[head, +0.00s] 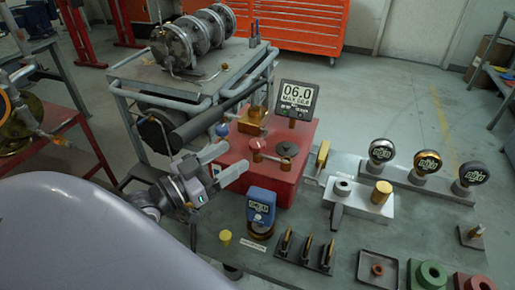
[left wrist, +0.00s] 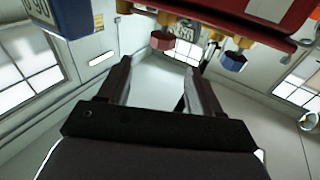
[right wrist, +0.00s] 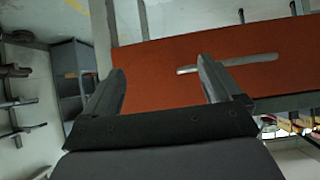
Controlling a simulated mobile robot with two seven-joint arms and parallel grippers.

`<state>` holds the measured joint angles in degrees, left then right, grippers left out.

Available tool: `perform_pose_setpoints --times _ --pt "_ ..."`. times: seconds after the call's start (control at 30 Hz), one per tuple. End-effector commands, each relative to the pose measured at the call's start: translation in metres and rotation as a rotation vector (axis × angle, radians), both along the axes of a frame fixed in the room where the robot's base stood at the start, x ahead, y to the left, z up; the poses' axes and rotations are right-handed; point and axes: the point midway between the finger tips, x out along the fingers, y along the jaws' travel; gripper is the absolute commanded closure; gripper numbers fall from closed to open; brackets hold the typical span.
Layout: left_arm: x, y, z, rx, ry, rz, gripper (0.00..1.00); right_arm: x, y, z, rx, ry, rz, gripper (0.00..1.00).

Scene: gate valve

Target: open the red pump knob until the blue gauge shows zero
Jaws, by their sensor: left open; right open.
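The red pump box (head: 278,172) stands on the bench in the head view. A small red knob (head: 257,146) sits at its left side; a red hexagonal knob (left wrist: 163,40) shows in the left wrist view, beyond the fingertips. The blue gauge (head: 260,206) stands in front of the box, its reading too small to tell. Its blue casing (left wrist: 68,17) is cut off at the left wrist view's top left. My left gripper (head: 236,158) is open and empty, pointing at the box's left side, apparently apart from the knob. My right gripper (right wrist: 163,72) is open and empty, outside the head view.
Three round gauges (head: 427,163) line the bench's right, with upright pins (head: 307,248) in front. A metal cart (head: 195,82) with pipes stands behind my left arm. An orange surface with a handle (right wrist: 225,60) lies beyond my right gripper.

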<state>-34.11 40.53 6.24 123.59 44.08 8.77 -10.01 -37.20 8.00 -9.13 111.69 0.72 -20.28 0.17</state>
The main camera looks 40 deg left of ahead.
Motion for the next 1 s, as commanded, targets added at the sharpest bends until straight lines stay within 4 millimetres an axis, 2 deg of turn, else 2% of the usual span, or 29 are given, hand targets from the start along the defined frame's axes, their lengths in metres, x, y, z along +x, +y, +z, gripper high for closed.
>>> perform_pose_setpoints --times 0.03,0.4,1.0 --pt "0.000 0.001 -0.003 0.006 0.006 -0.026 0.35 0.000 0.000 -0.007 0.000 0.000 0.000 0.09" --pt "0.012 0.007 -0.003 -0.006 0.064 -0.132 0.35 0.000 0.000 -0.028 0.000 0.000 0.000 0.09" --pt "0.028 0.006 -0.001 -0.015 0.092 -0.139 0.35 0.000 0.000 -0.036 0.001 0.001 -0.001 0.09"
